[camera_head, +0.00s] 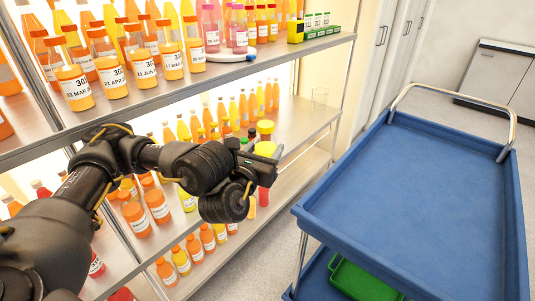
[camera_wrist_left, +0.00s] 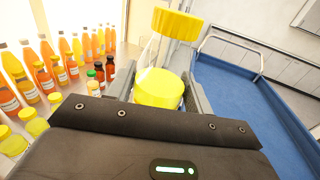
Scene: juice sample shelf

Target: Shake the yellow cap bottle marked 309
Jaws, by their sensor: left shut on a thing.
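My left gripper (camera_head: 262,168) is shut on a bottle with a yellow cap (camera_head: 265,149), beside the shelf's right end. In the left wrist view the bottle's yellow cap (camera_wrist_left: 178,25) stands above a clear upper part, with yellow contents (camera_wrist_left: 157,90) between the fingers. The bottle looks held clear of the shelf. Its label and number are hidden, so I cannot read 309. In the head view the wrist and fingers hide most of its body. My right gripper is in neither view.
Shelves (camera_head: 210,78) with many juice bottles fill the left side. Nearby bottles with green and dark red caps (camera_wrist_left: 98,72) stand left of the gripper. A blue cart (camera_head: 420,190) with an empty top tray stands right; a green crate (camera_head: 360,282) is below. Floor shows between them.

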